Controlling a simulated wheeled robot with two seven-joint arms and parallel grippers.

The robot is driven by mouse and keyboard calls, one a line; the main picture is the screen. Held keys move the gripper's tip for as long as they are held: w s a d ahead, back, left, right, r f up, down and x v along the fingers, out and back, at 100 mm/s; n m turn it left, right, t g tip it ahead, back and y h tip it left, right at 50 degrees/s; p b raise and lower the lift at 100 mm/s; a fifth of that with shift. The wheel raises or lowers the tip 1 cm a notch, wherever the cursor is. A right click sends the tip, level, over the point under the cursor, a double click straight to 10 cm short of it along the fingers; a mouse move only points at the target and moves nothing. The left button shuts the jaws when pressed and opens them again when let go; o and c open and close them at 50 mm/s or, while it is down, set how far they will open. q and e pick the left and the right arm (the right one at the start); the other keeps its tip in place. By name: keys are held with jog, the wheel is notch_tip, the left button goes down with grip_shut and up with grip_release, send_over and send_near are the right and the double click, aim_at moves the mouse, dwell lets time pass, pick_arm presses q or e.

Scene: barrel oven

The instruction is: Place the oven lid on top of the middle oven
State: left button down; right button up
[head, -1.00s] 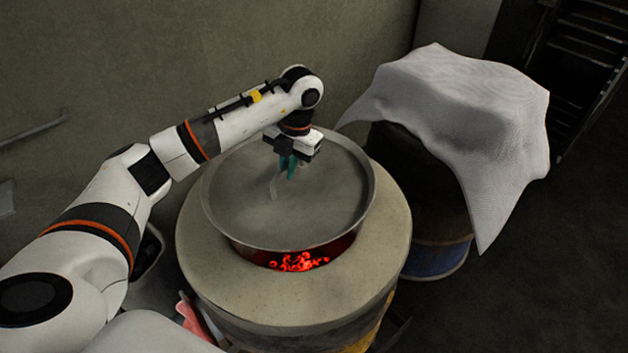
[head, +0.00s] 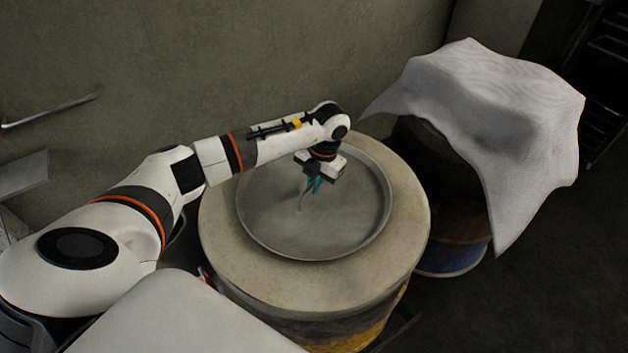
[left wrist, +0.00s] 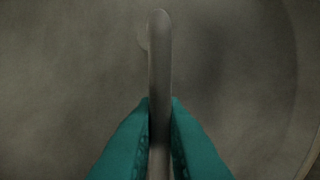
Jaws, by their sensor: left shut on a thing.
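The oven lid (head: 338,232) is a round grey metal disc with a raised rim and a handle in its middle. It lies over the opening of the middle oven (head: 290,275), a pale round barrel, and looks level; the glowing coals are hidden. My left gripper (head: 313,186) is above the lid's centre, its teal fingers shut on the handle. In the left wrist view the teal fingers (left wrist: 159,130) press on both sides of the handle bar (left wrist: 159,60). My right gripper is out of view.
A plain wall (head: 200,60) is behind the oven. A metal rail (head: 50,110) is at the left. Dark floor is open at the lower right.

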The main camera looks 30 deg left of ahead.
aim_at(322, 194)
pick_arm(q)
jog(key=c, duration=1.9)
grip_release()
jog(key=shift+f, duration=0.1)
jog(key=shift+c, duration=0.2)
jog(key=o, duration=0.4)
jog(key=shift+o, duration=0.2)
notch_tip(322, 194, up, 12)
jog(key=w+d+b, duration=0.1)
jog(key=b, duration=0.1)
jog(key=shift+d+b, duration=0.3)
jog(key=shift+d, duration=0.1)
jog(key=shift+w, duration=0.1)
